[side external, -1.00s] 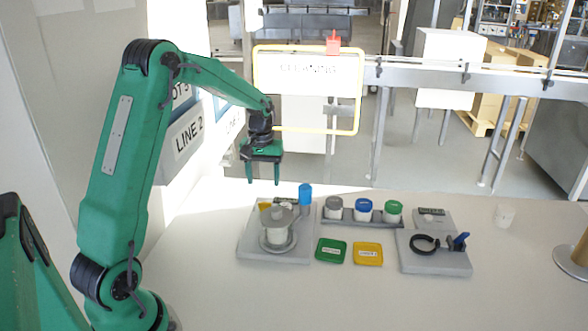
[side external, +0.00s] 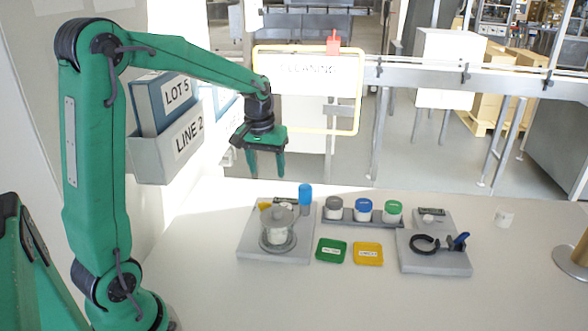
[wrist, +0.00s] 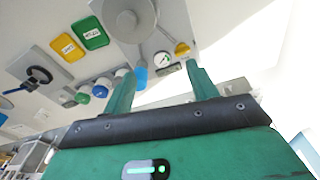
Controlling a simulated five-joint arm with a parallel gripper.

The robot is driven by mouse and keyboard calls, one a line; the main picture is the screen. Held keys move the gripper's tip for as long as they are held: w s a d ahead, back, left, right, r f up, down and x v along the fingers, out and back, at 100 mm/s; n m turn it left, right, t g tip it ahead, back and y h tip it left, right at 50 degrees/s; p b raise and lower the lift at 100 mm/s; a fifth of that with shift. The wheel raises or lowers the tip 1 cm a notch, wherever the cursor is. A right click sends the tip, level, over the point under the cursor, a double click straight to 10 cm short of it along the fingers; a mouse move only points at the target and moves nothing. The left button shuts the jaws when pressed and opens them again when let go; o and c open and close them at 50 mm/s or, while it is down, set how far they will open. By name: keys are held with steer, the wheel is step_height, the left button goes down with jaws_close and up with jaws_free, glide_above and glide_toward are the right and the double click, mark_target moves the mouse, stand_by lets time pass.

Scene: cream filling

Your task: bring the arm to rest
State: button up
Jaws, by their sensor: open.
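My green arm is raised at the left in the side view. My gripper (side external: 265,162) hangs above the back left of the work table (side external: 205,265), fingers pointing down, apart, with nothing between them. In the wrist view my gripper (wrist: 158,88) also shows two parted green fingers with no object between them. Below and right of it stands a grey filling station (side external: 250,243) with a round, lidded vessel (side external: 279,232) on it.
A rack (side external: 350,217) holds grey, blue and green-capped jars. A grey block (side external: 435,262) carries a black ring. Bins (side external: 172,145) hang at the left. The table front is clear.

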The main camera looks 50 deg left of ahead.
steer(key=s+d+r+m+t, duration=0.2)
steer(key=s+d+r+m, duration=0.1)
steer(key=s+d, duration=0.4)
steer(key=s+d+r+m+t, duration=0.2)
steer(key=s+d+r+m, duration=0.1)
steer(key=s+d, duration=0.4)
steer(key=shift+s+m, duration=0.4)
steer(key=shift+s, duration=1.35)
